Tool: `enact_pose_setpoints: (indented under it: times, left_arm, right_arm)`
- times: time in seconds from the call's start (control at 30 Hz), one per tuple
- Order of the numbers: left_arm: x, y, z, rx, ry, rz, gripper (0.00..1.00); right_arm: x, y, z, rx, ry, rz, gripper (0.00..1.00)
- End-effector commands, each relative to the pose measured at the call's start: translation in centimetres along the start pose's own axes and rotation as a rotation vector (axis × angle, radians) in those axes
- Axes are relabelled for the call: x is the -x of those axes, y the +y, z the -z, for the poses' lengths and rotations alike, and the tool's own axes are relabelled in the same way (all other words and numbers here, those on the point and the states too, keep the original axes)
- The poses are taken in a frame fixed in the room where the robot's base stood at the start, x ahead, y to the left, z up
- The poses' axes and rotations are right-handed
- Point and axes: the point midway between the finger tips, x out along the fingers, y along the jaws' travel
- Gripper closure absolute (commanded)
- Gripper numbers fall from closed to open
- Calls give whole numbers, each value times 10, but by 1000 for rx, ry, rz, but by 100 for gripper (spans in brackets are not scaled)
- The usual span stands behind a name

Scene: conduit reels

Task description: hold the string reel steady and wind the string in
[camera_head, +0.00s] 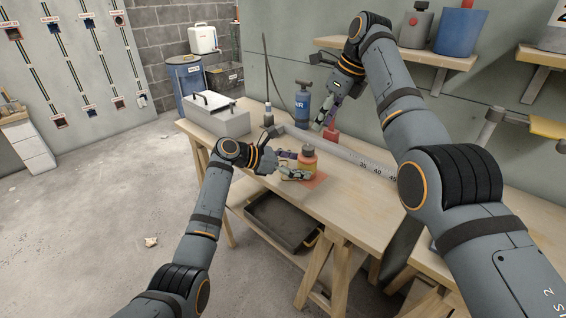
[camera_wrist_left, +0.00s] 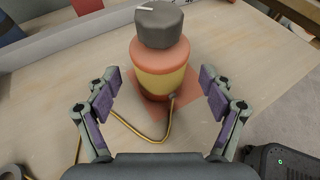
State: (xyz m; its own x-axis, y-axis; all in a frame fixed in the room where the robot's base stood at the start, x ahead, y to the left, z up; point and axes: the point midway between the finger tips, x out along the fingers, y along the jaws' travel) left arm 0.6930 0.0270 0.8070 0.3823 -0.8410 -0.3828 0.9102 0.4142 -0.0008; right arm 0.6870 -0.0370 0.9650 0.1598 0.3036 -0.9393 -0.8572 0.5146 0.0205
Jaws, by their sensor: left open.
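The string reel (camera_wrist_left: 162,72) stands upright on an orange-red square mat (camera_wrist_left: 190,88), with an orange and yellow body and a grey knob (camera_wrist_left: 165,24) on top. The reel also shows in the head view (camera_head: 307,161). A yellow string (camera_wrist_left: 166,122) leaves its lower side and bends away to the left over the table. My left gripper (camera_wrist_left: 160,92) is open, with one finger on each side of the reel and visible gaps. It shows low at the reel in the head view (camera_head: 297,170). My right gripper (camera_head: 328,117) points down behind the reel, above a small red object (camera_head: 331,133); its jaw opening is unclear.
A long grey ruler (camera_head: 345,156) lies along the back of the wooden table. A blue AIR cylinder (camera_head: 303,106) and a grey toolbox (camera_head: 218,118) stand at the far end. A black tray (camera_head: 283,222) sits below. A shelf (camera_head: 440,59) hangs at upper right.

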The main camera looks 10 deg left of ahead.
Motion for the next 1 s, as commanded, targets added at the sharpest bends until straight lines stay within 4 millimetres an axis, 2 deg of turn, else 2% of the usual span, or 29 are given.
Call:
enact_pose_setpoints:
  times: [0.1,0.2,0.53,1.0]
  left_arm:
    - [-18,0,-1,1,0,1,18]
    - [-26,0,0,1,0,0,18]
    - [-30,0,0,0,1,-1,19]
    - [-30,0,1,0,1,-1,83]
  right_arm:
    - [0,0,0,0,0,0,62]
    - [0,0,0,0,0,0,62]
    - [0,0,0,0,0,0,62]
    - [0,0,0,0,0,0,62]
